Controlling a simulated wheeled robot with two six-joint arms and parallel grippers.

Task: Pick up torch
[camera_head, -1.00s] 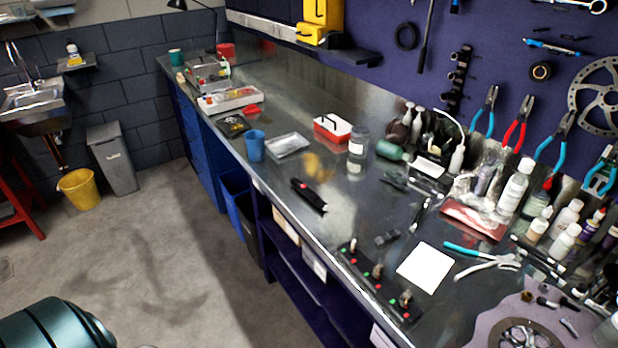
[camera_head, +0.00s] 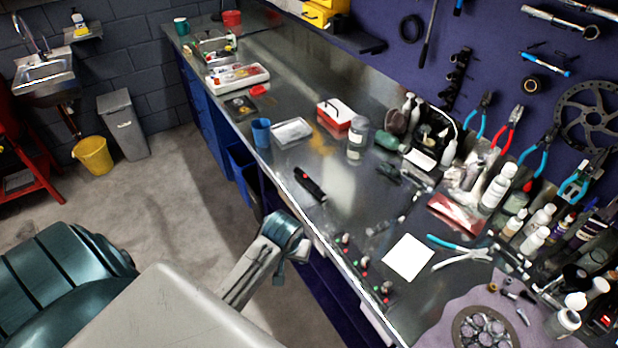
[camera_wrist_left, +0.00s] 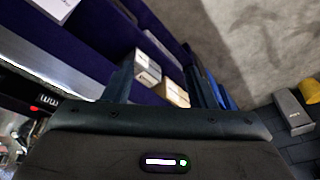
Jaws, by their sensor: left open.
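The torch (camera_head: 309,184) looks like a short black cylinder lying on the steel bench (camera_head: 270,85) near its front edge, in the head view. My left gripper (camera_head: 290,262) hangs in front of the bench's edge, below and left of the torch in the picture, apart from it. It is open and holds nothing that I can see; its fingers show only small and unclear. The left wrist view shows the dark gripper body and a black item (camera_wrist_left: 48,101) with a red mark at the left, which I cannot identify for sure. My right gripper is not in view.
A blue cup (camera_head: 261,133) and a white tray (camera_head: 292,132) stand beyond the torch. A row of switches (camera_head: 365,272) and a white sheet (camera_head: 408,257) lie nearer. Bottles and pliers crowd the right. Shelves with boxes (camera_wrist_left: 172,92) are under the bench.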

